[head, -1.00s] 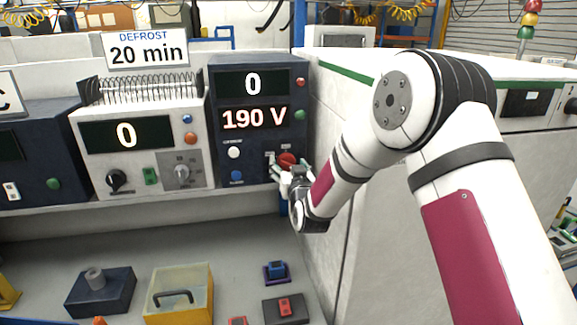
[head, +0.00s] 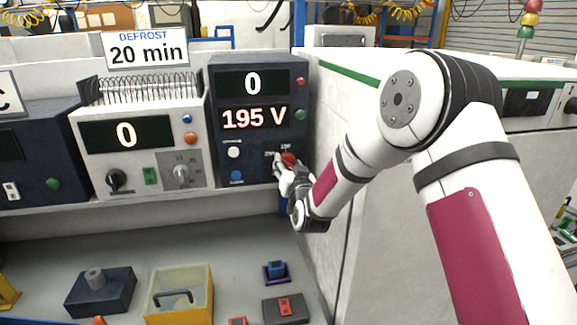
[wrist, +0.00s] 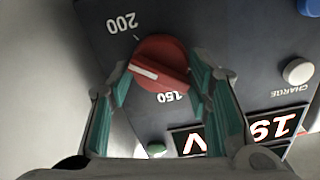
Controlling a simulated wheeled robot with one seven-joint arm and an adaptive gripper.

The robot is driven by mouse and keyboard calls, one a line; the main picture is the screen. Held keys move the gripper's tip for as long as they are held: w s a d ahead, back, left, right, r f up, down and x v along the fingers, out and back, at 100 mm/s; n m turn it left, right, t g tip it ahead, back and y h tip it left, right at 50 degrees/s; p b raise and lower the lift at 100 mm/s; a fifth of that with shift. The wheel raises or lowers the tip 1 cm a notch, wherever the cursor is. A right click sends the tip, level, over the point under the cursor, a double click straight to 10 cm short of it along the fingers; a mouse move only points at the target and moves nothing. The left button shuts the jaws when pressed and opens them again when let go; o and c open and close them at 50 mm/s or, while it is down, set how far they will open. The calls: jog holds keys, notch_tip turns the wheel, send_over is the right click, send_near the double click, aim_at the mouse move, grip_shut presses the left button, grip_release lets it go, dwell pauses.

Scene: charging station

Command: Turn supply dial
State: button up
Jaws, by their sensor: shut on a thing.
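The supply dial is a red round knob (wrist: 162,62) with a white pointer bar, on the dark panel of the charging unit (head: 258,165). In the head view the red knob (head: 288,159) is partly hidden by my gripper. My gripper (wrist: 160,80) is shut on the knob, with a teal-padded finger on each side. In the upside-down wrist view, the marks 200 and 150 show by the knob, and the pointer lies between them. The unit's lower display (head: 255,118) reads 195 V and its upper display (head: 252,84) reads 0.
A white wall (head: 335,150) stands close to the right of the unit. A white charge button (wrist: 298,71) is beside the dial. A grey unit with a coil (head: 142,140) stands to the left. A yellow bin (head: 180,290) and small boxes lie below.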

jog(key=shift+d+m, duration=0.1)
jog(key=shift+m, duration=1.8)
jog(key=o, duration=1.2)
jog(key=v, duration=1.2)
